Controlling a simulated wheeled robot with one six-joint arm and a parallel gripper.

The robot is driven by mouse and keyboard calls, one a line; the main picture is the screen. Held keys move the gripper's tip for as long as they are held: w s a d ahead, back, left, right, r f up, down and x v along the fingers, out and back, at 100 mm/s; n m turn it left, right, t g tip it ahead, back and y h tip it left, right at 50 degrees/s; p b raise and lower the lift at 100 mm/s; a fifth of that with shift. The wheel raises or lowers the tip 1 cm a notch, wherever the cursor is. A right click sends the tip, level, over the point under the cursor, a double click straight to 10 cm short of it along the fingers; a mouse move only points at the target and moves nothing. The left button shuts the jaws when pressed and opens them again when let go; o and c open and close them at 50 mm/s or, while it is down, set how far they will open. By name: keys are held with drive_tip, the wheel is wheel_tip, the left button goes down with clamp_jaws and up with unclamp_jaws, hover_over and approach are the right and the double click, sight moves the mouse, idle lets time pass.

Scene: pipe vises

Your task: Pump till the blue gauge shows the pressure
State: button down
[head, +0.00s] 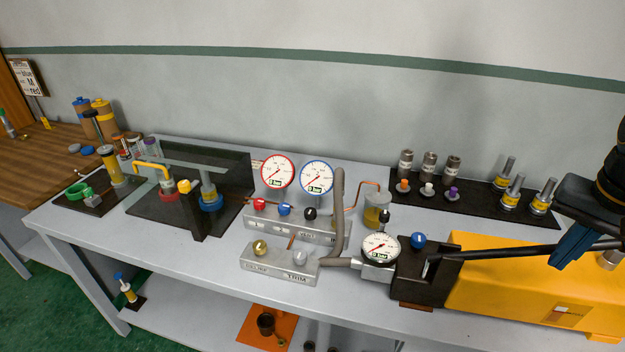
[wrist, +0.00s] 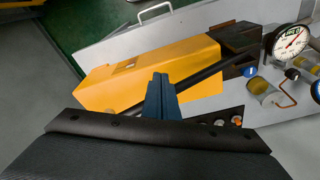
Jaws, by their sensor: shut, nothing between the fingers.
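The blue-rimmed gauge (head: 317,177) stands on the grey valve block; its needle is visible but its small readout is too small to read surely. The yellow pump (head: 500,285) has a black head and a long black lever (head: 490,252) reaching right, nearly level. My gripper (head: 568,252) is shut and empty, its blue fingers at the lever's right part. In the wrist view the fingers (wrist: 160,85) overlap the lever (wrist: 200,75); whether they touch it I cannot tell. The pump's white gauge (head: 381,247) sits beside its head.
The red-rimmed gauge (head: 277,172) stands left of the blue one. Red, blue and black knobs are below them; a gold relief knob (head: 260,247) and silver trim knob (head: 299,256) are in front. A black mat (head: 470,192) with fittings lies behind the pump. A sign (head: 27,76) hangs far left.

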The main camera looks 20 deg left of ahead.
drive_tip(key=w+d+r+m, duration=0.1)
drive_tip(key=d+r, duration=0.1)
drive_tip(key=w+d+r+m, duration=0.3)
drive_tip(key=w+d+r, duration=0.1)
drive_tip(key=d, duration=0.1)
drive_tip(key=shift+w+r+m+g, duration=0.1)
drive_tip(key=shift+r+m+g, duration=0.05)
drive_tip(key=shift+m+g, duration=0.15)
drive_tip(key=w+d+r+m+g, duration=0.1)
drive_tip(key=w+d+r+m, duration=0.1)
drive_tip(key=d+r+m, duration=0.8)
drive_tip(key=f+b, duration=0.2)
drive_tip(key=d+f+n+b, duration=0.1)
drive_tip(key=f+b, duration=0.1)
drive_tip(key=d+f+n+b, duration=0.1)
drive_tip(key=f+b, duration=0.1)
drive_tip(key=shift+d+f+b, duration=0.25)
drive_tip(key=shift+f+b, duration=0.1)
drive_tip(key=shift+b, duration=0.05)
drive_tip(key=shift+w+d+f+b, duration=0.1)
drive_tip(key=shift+d+f+b, duration=0.2)
drive_tip(key=shift+f, duration=0.6)
drive_tip(key=shift+w+d+f+b, duration=0.1)
drive_tip(key=shift+d+f+b, duration=0.2)
drive_tip(key=shift+f, duration=0.6)
drive_tip(key=shift+w+d+f+b, duration=0.15)
drive_tip(key=shift+f+b, duration=0.2)
drive_tip(key=shift+f, duration=0.55)
drive_tip(key=shift+s, duration=0.15)
